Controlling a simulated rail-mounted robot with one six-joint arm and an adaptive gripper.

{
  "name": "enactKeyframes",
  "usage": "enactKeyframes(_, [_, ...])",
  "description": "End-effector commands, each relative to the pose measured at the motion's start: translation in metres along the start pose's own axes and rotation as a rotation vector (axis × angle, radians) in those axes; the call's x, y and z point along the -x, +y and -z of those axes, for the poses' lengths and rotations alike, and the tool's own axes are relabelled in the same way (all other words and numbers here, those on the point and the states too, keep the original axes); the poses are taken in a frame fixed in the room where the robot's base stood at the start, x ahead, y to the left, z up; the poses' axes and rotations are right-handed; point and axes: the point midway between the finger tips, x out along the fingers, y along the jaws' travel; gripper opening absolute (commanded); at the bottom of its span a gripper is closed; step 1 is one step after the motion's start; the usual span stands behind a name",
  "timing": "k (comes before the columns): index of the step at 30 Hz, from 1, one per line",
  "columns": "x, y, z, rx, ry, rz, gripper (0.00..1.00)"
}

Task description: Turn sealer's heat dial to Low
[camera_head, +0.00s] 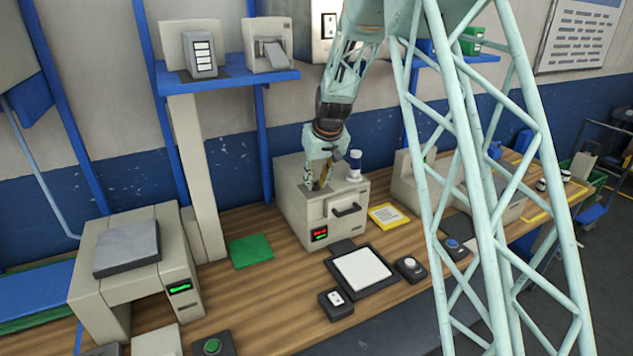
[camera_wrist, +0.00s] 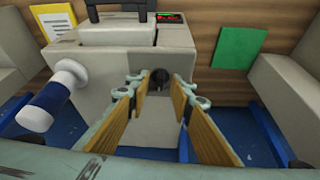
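A pale box-shaped machine (camera_head: 322,210) with a black front handle (camera_head: 346,210) and a small red-and-green display (camera_head: 320,234) stands against the wall. My gripper (camera_head: 316,185) points down at its top. In the wrist view my gripper (camera_wrist: 158,88) is open, with its fingertips apart on either side of a small dark round knob or hole (camera_wrist: 158,77) on the machine top. I cannot tell whether the fingertips touch it, nor read any setting on it. A black box with a round pale knob (camera_head: 410,267) sits on the bench in front; its marks are too small to read.
A white cylinder with a blue band (camera_wrist: 65,76) stands on the machine top beside my gripper. A green sheet (camera_head: 250,250) and a yellow-edged card (camera_head: 388,216) lie on the bench. A black-framed pad (camera_head: 362,271) and a switch box (camera_head: 336,302) are in front. A blue shelf (camera_head: 225,77) hangs above left.

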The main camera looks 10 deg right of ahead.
Motion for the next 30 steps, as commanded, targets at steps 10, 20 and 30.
enactKeyframes(10, [0.0002, 0.0, 0.0002, 0.0, 0.0, 0.0, 0.07])
enactKeyframes(20, [0.0002, 0.0002, 0.0002, 0.002, 0.001, 0.001, 0.0])
enactKeyframes(30, [-0.0009, 0.0013, 0.0003, 0.04, 0.002, 0.016, 0.0])
